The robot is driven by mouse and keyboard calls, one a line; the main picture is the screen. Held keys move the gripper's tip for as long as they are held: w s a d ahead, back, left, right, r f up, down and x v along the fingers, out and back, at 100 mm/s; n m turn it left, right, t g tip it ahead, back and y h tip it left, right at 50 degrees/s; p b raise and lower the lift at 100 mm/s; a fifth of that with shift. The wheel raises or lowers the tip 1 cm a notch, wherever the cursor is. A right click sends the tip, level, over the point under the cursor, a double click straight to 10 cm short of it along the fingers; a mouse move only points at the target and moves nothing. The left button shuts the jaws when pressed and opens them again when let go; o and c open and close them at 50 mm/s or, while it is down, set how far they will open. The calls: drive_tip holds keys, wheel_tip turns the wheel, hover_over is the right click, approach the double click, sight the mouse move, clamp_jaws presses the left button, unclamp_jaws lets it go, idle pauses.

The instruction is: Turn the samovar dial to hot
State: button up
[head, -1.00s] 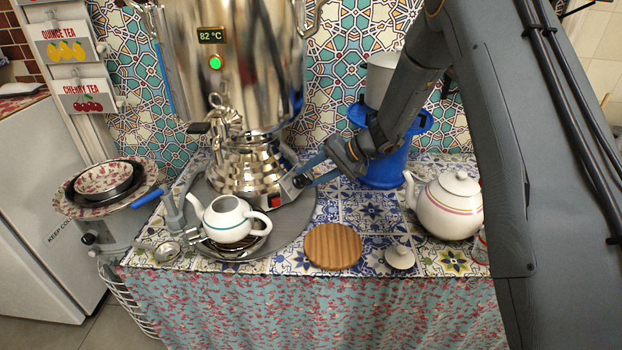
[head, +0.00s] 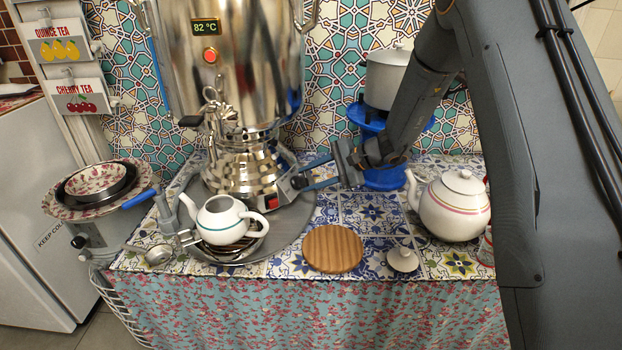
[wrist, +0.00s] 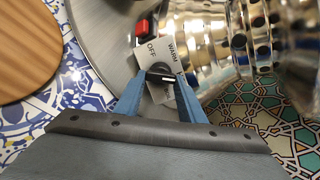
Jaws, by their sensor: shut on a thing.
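The silver samovar (head: 228,70) stands at the back left; its display reads 82 °C and a light (head: 210,56) below it glows orange-red. The dial (wrist: 160,72) is a small dark knob on a grey plate low on the samovar's base. OFF and WARM are legible on the plate in the wrist view; the part between my fingers is hidden, so I see no HOT label. My gripper (wrist: 161,80) is shut on the dial, one blue finger on each side. In the head view my gripper (head: 299,182) reaches the base from the right. I cannot tell exactly where the knob points.
A red switch (wrist: 142,32) sits beside the dial plate. A white teapot (head: 222,219) stands in front of the samovar. A wooden disc (head: 333,248), a small lid (head: 402,259) and a larger teapot (head: 455,205) stand to the right. A blue stand (head: 385,178) carries a pot behind my arm.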

idle(0.3)
drive_tip(key=o, duration=1)
drive_tip(key=shift+o, duration=0.2)
drive_tip(key=shift+d, duration=0.15)
drive_tip(key=b+v, duration=0.1)
drive_tip(key=v, duration=0.6)
drive_tip(key=shift+d+r, duration=0.15)
drive_tip(key=shift+d, duration=0.15)
drive_tip(key=shift+s, duration=0.15)
